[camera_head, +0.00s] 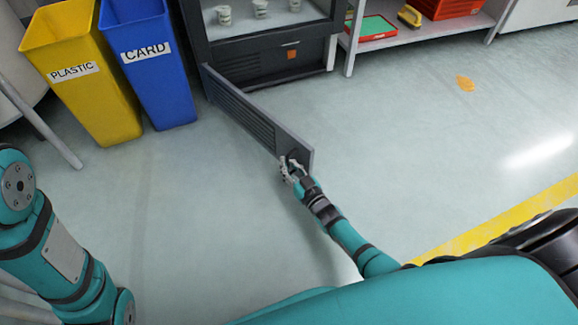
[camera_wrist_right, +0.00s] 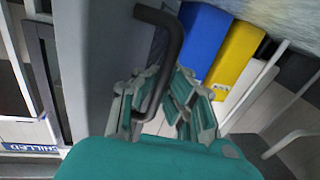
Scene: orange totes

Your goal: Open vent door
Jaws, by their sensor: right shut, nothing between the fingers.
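The vent door (camera_head: 243,112), a long grey slatted panel, stands swung out from the bottom of the dark cabinet (camera_head: 270,65). Its hinged end is at the cabinet's left side and its free end points toward me. My right gripper (camera_head: 289,168) is at that free end, on the handle side. In the right wrist view the door's grey face (camera_wrist_right: 95,70) and black bar handle (camera_wrist_right: 176,45) show close up. The right gripper (camera_wrist_right: 165,88) is shut beside the handle, which passes in front of its fingers; nothing is gripped. My left gripper is out of view.
Yellow PLASTIC (camera_head: 82,85) and blue CARD (camera_head: 155,75) bins stand left of the door. A shelf (camera_head: 420,30) with a red crate (camera_head: 447,8) stands right of the cabinet. Open floor lies right of the door, with an orange scrap (camera_head: 465,83).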

